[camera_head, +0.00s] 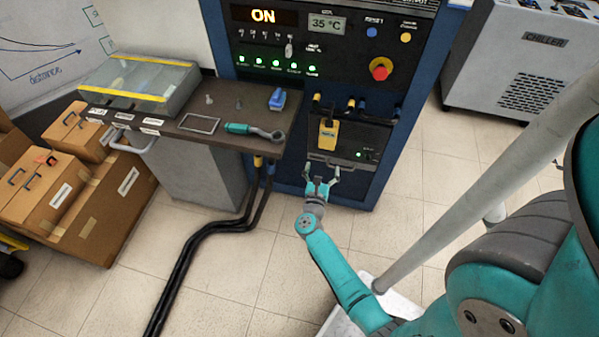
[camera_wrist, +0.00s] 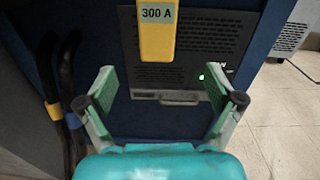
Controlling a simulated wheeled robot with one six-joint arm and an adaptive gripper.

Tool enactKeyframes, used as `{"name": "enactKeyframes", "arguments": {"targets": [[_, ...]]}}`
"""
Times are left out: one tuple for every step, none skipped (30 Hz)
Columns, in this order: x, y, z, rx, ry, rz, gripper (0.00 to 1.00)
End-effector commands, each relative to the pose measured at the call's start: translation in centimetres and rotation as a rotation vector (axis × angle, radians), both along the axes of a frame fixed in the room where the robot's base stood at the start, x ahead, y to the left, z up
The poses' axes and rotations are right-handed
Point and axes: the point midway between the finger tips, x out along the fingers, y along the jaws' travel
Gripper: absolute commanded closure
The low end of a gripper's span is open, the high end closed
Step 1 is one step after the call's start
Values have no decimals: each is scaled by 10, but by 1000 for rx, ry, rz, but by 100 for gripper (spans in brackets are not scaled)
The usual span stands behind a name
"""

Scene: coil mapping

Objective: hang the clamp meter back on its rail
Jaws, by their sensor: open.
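My gripper (camera_head: 321,178) is open and empty, below and apart from the meter. Its spread fingers show in the wrist view (camera_wrist: 166,95).
A bench (camera_head: 215,125) at left holds a clear case (camera_head: 140,80), a teal-handled wrench (camera_head: 255,131) and a blue item (camera_head: 277,98). Black cables (camera_head: 190,250) run down to the floor. Cardboard boxes (camera_head: 95,205) stand far left, a chiller (camera_head: 520,60) at right. Floor right of the cabinet is clear.

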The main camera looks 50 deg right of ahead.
Motion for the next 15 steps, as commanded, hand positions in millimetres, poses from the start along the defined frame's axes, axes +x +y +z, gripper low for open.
{"name": "enactKeyframes", "arguments": {"targets": [[2,-6,-1,16,-27,-14,8],[3,-8,-1,23,-38,-21,8],[3,-10,-2,30,-48,-26,8],[4,-12,-2,35,-52,-29,8],[4,-13,-2,36,-56,-30,8],[5,-15,-2,37,-58,-31,8],[5,-17,-2,36,-58,-32,8],[6,-19,-2,35,-57,-32,8],[8,-22,-1,35,-58,-31,8],[9,-24,-2,34,-57,-31,8],[10,-27,-2,35,-56,-31,8],[12,-32,-2,35,-56,-31,8],[13,-36,-2,35,-56,-32,8],[15,-39,-1,34,-56,-32,8],[17,-44,-2,33,-55,-31,8]]}}
